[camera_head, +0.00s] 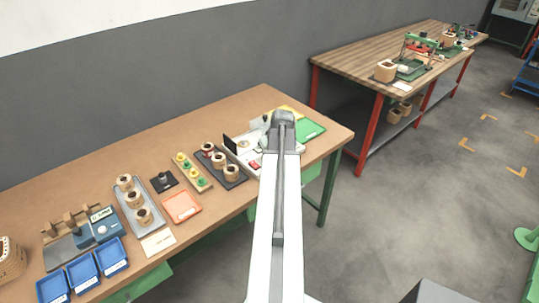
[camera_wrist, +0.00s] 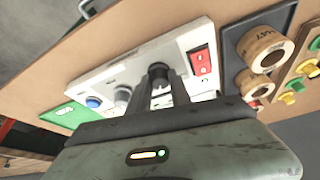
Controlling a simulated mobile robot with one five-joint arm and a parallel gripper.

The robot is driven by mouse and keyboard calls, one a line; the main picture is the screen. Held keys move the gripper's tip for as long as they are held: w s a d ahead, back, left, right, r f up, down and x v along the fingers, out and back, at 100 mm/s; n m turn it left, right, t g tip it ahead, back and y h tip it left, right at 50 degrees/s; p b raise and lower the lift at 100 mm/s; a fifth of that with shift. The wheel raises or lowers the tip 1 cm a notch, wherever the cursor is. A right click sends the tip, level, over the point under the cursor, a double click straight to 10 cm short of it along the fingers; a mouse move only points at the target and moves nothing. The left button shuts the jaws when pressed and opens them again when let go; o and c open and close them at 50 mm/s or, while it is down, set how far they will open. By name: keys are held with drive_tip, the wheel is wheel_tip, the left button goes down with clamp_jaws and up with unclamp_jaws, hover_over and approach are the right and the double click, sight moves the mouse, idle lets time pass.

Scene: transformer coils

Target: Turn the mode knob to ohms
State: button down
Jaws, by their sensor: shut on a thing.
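The white instrument (camera_head: 244,146) stands near the right end of the wooden bench, partly hidden by my arm in the head view. The wrist view shows its white panel (camera_wrist: 110,79) close up, tilted in the picture. My gripper (camera_wrist: 160,86) is shut on a dark knob (camera_wrist: 158,70) on this panel, with one finger on each side. The knob's pointer and mode markings cannot be read. A red switch (camera_wrist: 201,66) is right of the knob. A grey knob (camera_wrist: 123,94) and a blue button (camera_wrist: 94,102) are to its left.
A dark tray (camera_wrist: 240,42) with wooden coils lies right of the instrument in the wrist view. A green tray (camera_head: 311,131) lies at the bench's right end. Several trays, coils and blue bins (camera_head: 83,272) fill the left. A second bench (camera_head: 345,65) stands behind.

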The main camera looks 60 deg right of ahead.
drive_tip(key=shift+m, duration=0.3)
idle(0.4)
drive_tip(key=c, duration=1.2)
unclamp_jaws()
drive_tip(key=p+v, duration=0.7)
drive_tip(key=v, duration=0.1)
drive_tip(key=shift+a, duration=0.1)
